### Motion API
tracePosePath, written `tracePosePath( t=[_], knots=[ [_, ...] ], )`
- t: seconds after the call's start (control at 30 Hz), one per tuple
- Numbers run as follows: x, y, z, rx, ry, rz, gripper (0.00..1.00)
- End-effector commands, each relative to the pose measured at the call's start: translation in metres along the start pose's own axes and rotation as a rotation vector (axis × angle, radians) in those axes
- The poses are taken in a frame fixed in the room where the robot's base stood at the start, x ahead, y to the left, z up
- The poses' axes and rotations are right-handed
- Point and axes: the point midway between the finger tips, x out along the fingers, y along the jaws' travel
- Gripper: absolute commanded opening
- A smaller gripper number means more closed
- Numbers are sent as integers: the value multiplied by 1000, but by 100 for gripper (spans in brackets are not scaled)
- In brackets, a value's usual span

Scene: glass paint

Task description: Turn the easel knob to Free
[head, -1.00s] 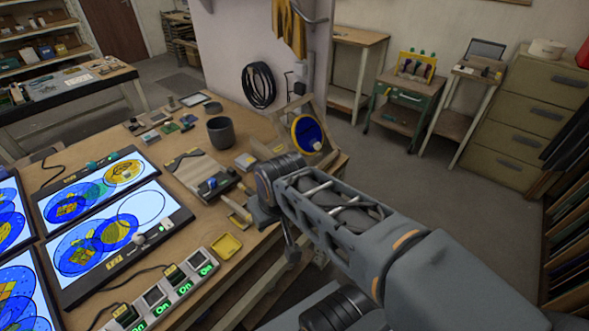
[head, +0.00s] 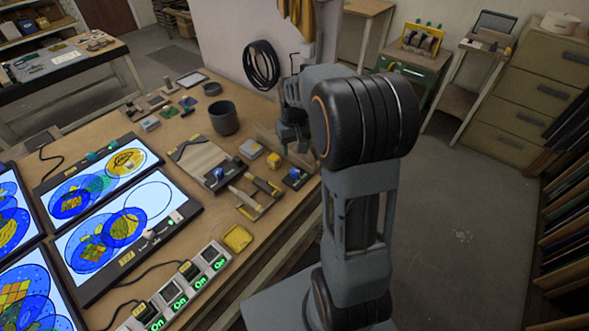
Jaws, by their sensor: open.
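My gripper (head: 292,138) is over the right end of the workbench, small and dark in the head view, pointing down. Its fingers are hard to make out against the things behind. The easel is mostly hidden behind my gripper and arm; a light wooden strip (head: 267,138) beside the gripper may be part of it. Its disc and knob do not show clearly, so I cannot read the knob's setting. A small dark block with a blue top (head: 294,174) lies just below the gripper in the picture; I cannot tell whether they touch.
The workbench (head: 190,245) carries a dark cup (head: 223,118), a board with a blue knob (head: 205,160), a yellow tray (head: 238,238), lit glass panels (head: 130,225) and a switch strip (head: 180,290) reading On. A green cabinet (head: 415,75) stands behind. Floor at right is clear.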

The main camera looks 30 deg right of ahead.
Motion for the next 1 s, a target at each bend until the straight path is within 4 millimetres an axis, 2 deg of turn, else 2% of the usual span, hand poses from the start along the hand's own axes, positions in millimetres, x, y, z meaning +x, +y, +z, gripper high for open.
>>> tracePosePath(
  t=[0.2,0.5,0.7,1.0],
  knots=[
    [44,-1,1,-1,-5,-1,57],
    [91,-1,1,-2,-4,0,57],
    [107,-1,0,-2,0,0,57],
    [111,-1,0,-2,1,0,57]
  ],
)
